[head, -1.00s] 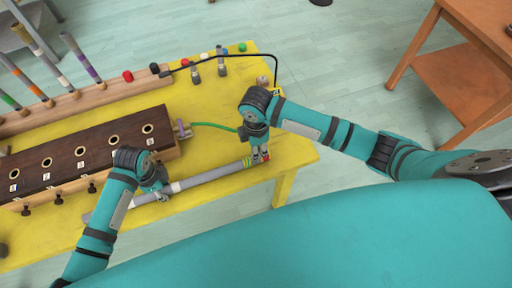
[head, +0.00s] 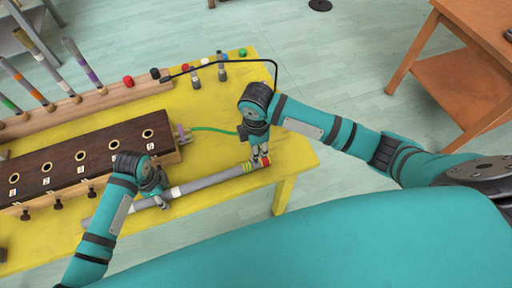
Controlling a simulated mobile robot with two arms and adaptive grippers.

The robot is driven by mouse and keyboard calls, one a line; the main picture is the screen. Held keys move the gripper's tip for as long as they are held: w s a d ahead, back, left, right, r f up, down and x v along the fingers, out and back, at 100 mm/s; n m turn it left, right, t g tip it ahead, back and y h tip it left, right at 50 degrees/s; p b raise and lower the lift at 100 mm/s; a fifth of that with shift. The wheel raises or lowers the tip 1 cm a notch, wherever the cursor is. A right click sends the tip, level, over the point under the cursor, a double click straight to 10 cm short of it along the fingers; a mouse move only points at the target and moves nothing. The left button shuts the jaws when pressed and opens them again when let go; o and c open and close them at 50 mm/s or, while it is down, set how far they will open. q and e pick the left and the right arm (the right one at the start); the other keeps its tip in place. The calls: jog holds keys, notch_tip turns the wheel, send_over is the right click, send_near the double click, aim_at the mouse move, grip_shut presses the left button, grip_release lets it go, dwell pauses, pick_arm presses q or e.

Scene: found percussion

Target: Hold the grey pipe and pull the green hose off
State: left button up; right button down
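The grey pipe (head: 210,181) lies along the near part of the yellow table, with yellow-green bands near its right end. My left gripper (head: 163,203) is at the pipe's middle, its fingers seemingly closed across it. My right gripper (head: 262,162) points down at the pipe's banded right end, beside a small red part; its grip there is unclear. The green hose (head: 212,129) runs right from a purple-grey fitting (head: 183,134) on the wooden box and passes out of sight behind my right gripper. Its far end is hidden.
The dark-topped wooden box (head: 78,162) with several holes stands behind the pipe. A rack (head: 92,107) with upright sticks is farther back. A black bent rod (head: 240,60) arches over small clamps (head: 222,72). The table's right corner (head: 300,158) is clear.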

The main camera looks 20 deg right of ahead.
pick_arm(q)
notch_tip(320, 180, up, 12)
dwell(0.7)
